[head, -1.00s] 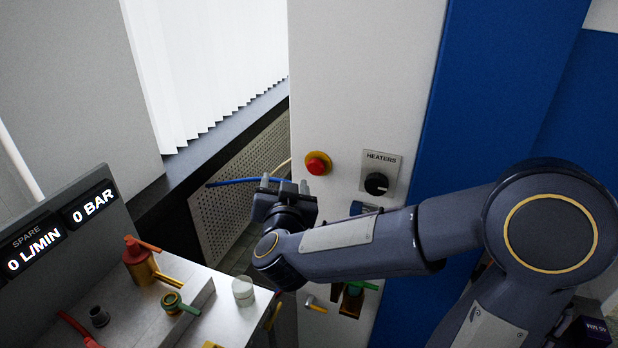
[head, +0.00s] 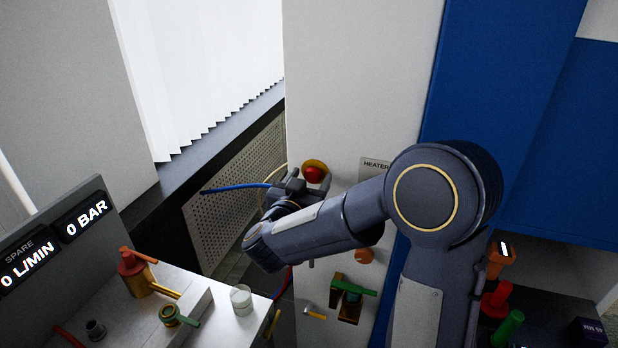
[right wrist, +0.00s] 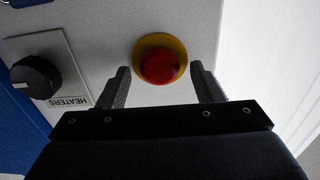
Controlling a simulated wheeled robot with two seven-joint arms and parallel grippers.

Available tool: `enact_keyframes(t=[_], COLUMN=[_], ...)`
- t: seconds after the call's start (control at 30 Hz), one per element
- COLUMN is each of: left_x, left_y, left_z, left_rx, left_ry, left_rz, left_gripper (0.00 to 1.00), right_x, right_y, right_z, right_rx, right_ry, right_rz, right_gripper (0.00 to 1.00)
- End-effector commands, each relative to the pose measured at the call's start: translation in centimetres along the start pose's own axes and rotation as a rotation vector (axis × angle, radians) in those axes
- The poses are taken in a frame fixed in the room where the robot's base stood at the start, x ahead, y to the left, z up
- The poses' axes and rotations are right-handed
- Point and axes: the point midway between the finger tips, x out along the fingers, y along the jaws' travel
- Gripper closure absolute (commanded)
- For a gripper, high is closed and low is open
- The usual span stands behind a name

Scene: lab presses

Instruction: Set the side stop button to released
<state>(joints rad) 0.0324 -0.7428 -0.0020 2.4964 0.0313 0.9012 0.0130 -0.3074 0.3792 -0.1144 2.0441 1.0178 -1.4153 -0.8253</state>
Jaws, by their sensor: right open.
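The side stop button is a red mushroom knob (head: 314,174) on a yellow round base, on the white cabinet face (head: 360,80). In the right wrist view the red knob (right wrist: 159,66) shows between and just beyond the fingertips. My right gripper (head: 292,184) is open and empty, with its fingers pointing at the button from below. In the right wrist view the two fingers of this gripper (right wrist: 160,76) stand apart on either side of the knob, with a gap on each side. Whether the button is pressed or released cannot be told. My left gripper is out of view.
A green-handled valve (head: 350,291) sits lower. A bench with valves (head: 137,272) and a glass jar (head: 241,299) stands at left.

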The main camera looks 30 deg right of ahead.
Motion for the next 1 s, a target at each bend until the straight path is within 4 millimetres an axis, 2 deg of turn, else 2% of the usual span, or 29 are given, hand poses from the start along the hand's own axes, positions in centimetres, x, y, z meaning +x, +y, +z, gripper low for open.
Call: enact_keyframes(t=[0.23, 0.6, 0.7, 1.0], left_x=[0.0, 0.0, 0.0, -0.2], left_y=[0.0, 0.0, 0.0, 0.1], left_z=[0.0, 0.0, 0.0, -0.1], left_rx=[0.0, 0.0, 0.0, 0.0], left_ry=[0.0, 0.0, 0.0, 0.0], left_rz=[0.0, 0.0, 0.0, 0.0], left_gripper=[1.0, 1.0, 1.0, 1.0], right_x=[0.1, 0.0, 0.0, -1.4], right_y=[0.0, 0.0, 0.0, 0.0], right_z=[0.0, 0.0, 0.0, 0.0], right_rx=[0.001, 0.001, 0.001, 0.001], right_ry=[0.0, 0.0, 0.0, 0.0], right_rz=[-0.001, -0.002, -0.002, -0.002], right_gripper=[0.41, 0.9, 1.0, 1.0])
